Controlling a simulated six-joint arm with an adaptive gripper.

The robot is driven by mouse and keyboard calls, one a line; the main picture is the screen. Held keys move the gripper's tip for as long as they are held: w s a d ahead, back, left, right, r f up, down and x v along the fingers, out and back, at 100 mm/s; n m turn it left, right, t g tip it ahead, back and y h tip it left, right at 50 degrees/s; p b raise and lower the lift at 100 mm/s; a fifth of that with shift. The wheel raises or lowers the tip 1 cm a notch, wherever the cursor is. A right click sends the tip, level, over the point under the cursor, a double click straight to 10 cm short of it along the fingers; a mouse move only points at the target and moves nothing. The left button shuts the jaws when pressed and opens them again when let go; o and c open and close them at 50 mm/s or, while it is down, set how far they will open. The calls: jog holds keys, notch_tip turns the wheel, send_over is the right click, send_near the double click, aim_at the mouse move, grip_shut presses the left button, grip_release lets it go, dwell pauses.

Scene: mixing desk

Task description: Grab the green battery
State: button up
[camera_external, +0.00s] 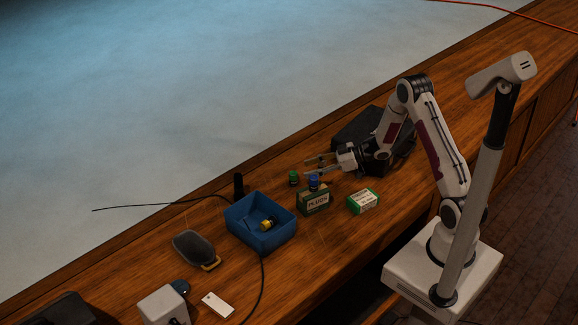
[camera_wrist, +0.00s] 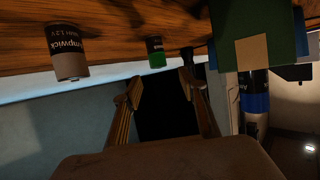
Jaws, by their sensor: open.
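The green battery (camera_external: 293,178) stands upright on the wooden desk, just left of my gripper (camera_external: 308,167) in the external view. My gripper is open and empty, reaching left at low height. The wrist view appears upside down, with the desk along the top. There the green battery (camera_wrist: 156,55), dark with a green end, shows beyond and between the two fingertips (camera_wrist: 160,86), apart from them. A blue battery (camera_external: 313,183) appears to stand on the dark green box (camera_external: 313,203); it also shows in the wrist view (camera_wrist: 256,98).
A dark, lettered battery (camera_wrist: 68,52) stands left of the fingers in the wrist view. A green-and-white box (camera_external: 363,201), a blue bin (camera_external: 245,236) holding a yellow-and-dark item (camera_external: 267,224), and a black cylinder (camera_external: 239,185) are nearby. A dark case (camera_external: 362,128) is behind my gripper.

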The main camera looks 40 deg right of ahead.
aim_at(294, 173)
jog(key=shift+x, duration=1.25)
jog(key=shift+x, duration=2.6)
jog(key=shift+d+f, duration=0.1)
jog(key=shift+f, duration=0.05)
grip_shut()
